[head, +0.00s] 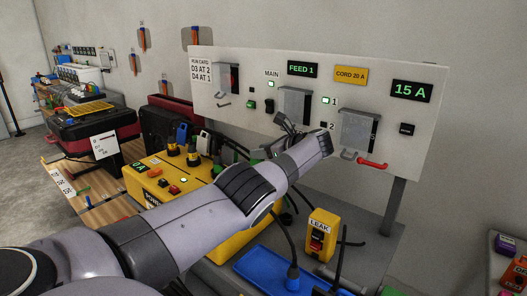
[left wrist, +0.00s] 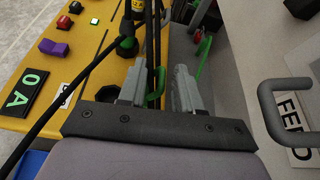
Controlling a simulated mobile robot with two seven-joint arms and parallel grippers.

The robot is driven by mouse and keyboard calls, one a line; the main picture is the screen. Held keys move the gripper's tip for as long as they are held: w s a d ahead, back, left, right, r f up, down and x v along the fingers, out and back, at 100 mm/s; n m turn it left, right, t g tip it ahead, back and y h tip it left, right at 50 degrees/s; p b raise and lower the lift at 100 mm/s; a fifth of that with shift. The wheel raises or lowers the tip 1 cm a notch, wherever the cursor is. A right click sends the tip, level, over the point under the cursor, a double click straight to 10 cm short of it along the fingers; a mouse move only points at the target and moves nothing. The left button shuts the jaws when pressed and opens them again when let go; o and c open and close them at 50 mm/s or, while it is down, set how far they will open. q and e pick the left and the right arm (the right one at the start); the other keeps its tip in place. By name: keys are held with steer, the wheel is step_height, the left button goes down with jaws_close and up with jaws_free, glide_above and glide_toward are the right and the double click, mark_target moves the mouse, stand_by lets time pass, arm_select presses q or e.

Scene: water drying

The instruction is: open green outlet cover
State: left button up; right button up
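My left gripper (head: 284,135) reaches to the grey panel (head: 420,140), just below its middle cover. In the left wrist view its two fingers (left wrist: 160,85) are apart. A green loop-shaped piece (left wrist: 156,97) shows in the gap between them, and I cannot tell whether either finger touches it. Another green bar (left wrist: 203,52) shows farther on, beside the panel's edge. Which green piece belongs to the outlet cover is not clear. In the head view my left arm hides most of this spot. My right gripper is in neither view.
A yellow power box (head: 160,180) with knobs and dark cables stands left of the gripper. A yellow LEAK box (head: 322,228) and a blue tray (head: 268,268) lie in front.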

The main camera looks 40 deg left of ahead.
arm_select(q)
steer(key=p+v, duration=0.1)
steer(key=v, duration=0.6)
steer(key=shift+r, duration=0.1)
stand_by(0.5)
